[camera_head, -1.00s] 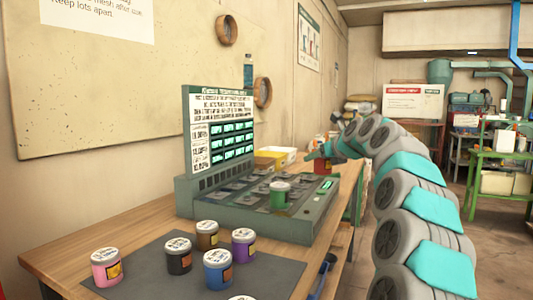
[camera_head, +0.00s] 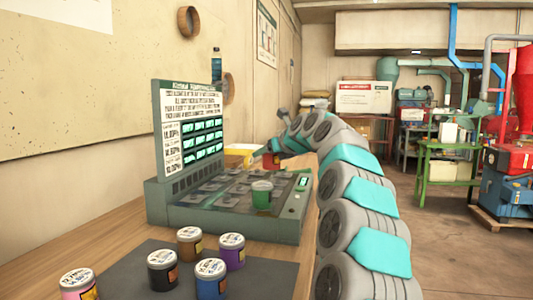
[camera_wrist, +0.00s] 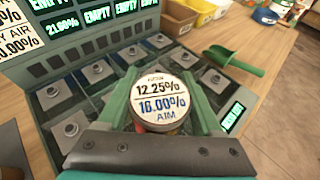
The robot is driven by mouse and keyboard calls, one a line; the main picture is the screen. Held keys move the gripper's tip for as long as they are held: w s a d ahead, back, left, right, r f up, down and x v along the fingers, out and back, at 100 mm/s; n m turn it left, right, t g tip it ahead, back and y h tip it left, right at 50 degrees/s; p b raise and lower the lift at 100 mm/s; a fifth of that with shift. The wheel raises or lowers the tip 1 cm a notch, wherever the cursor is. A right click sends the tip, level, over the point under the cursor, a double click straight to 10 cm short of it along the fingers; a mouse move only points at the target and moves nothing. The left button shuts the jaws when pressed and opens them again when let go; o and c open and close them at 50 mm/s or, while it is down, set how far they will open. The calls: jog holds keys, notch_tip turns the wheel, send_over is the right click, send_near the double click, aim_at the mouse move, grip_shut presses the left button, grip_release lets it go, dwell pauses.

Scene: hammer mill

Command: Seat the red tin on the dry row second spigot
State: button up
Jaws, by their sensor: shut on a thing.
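My gripper (camera_wrist: 167,105) is shut on the red tin (camera_head: 271,160), which shows beyond the far right part of the console in the head view. In the wrist view the red tin (camera_wrist: 158,98) is seen from above; its white lid reads 12.25% and 16.00% AIM. It appears upright between green fingers, over the console (camera_head: 225,226). Several bare spigots (camera_wrist: 97,71) stand in rows on dark pads around it. Its underside and whatever lies below it are hidden. I cannot tell which spigot is the dry row second one.
A green tin (camera_head: 261,195) stands on the console. Several other tins, including a purple one (camera_head: 232,251) and a blue one (camera_head: 210,278), stand on a dark mat (camera_head: 140,265) in front. A green scoop (camera_wrist: 232,60) and yellow bin (camera_wrist: 198,12) lie beyond the console.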

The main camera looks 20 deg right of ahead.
aim_at(280, 198)
jog(key=shift+f+b, duration=0.45)
jog(key=shift+f, duration=2.3)
jog(key=shift+p, duration=0.6)
jog(key=shift+f, duration=1.35)
jog(key=o, duration=1.6)
jog(key=shift+r, duration=0.1)
jog(key=shift+b+v, duration=0.4)
jog(key=shift+v, duration=3.5)
